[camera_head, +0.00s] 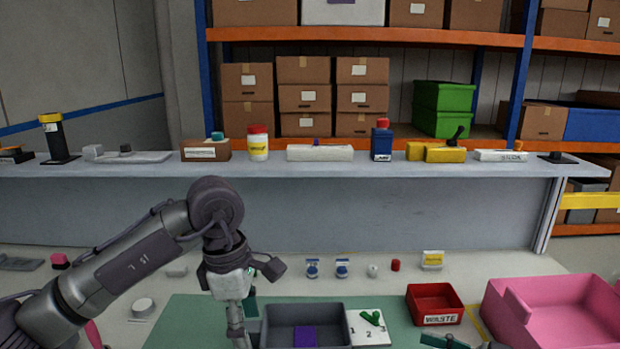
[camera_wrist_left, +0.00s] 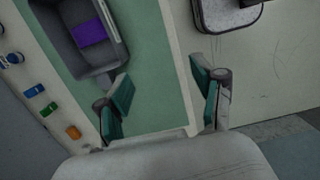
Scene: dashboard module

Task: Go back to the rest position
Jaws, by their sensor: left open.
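My left arm comes in from the left in the head view, and its gripper (camera_head: 243,322) points down at the left side of the grey tray. The left wrist view shows this gripper (camera_wrist_left: 166,98) open, its two teal-padded fingers wide apart with nothing between them. Below the fingers are the green mat's edge and pale table. Part of what looks like my right gripper (camera_head: 465,342) shows at the bottom edge of the head view, mostly cut off. I cannot tell its jaw state.
The grey tray (camera_head: 272,325) holds a purple piece (camera_head: 304,336) and stands on the green mat (camera_head: 185,320). A numbered white card (camera_head: 368,333), a red WASTE bin (camera_head: 434,304) and a pink bin (camera_head: 560,310) are to the right. A raised shelf (camera_head: 330,172) with several items runs behind.

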